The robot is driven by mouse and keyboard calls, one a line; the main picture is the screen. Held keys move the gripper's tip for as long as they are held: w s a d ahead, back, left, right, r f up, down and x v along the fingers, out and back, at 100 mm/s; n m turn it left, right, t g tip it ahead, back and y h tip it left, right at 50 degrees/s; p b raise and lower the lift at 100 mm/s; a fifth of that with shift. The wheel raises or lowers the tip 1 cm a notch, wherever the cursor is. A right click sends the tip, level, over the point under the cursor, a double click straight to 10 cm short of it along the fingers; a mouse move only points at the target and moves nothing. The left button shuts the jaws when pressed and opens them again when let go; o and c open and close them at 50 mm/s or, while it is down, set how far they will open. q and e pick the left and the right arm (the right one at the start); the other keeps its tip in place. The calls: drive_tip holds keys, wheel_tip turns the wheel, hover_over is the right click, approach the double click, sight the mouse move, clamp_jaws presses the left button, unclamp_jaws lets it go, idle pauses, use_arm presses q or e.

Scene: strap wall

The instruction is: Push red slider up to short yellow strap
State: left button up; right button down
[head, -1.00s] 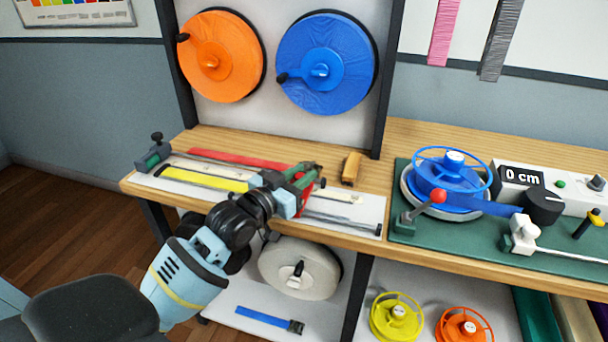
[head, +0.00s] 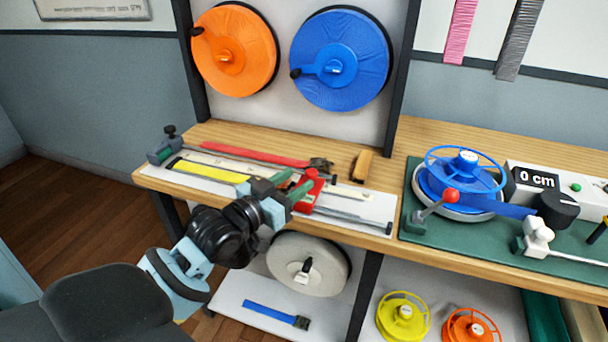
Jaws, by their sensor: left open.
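The red slider (head: 313,184) stands on the rail of the white measuring board (head: 376,211), right of the short yellow strap (head: 212,171). A gap separates the slider from the strap's right end, partly hidden by my gripper. My left gripper (head: 296,191) is open, with green finger pads, on the left and front side of the slider. I cannot tell whether a finger touches it. My right gripper is not in view.
A longer red strap (head: 255,153) lies behind the yellow one, with a dark buckle at its right end. A tan block (head: 362,165) lies on the bench behind the board. A green winder base (head: 480,238) with a blue reel stands to the right.

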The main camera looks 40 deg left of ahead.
use_arm(q)
drive_tip(key=shift+s+a, duration=0.15)
drive_tip(key=shift+s, duration=1)
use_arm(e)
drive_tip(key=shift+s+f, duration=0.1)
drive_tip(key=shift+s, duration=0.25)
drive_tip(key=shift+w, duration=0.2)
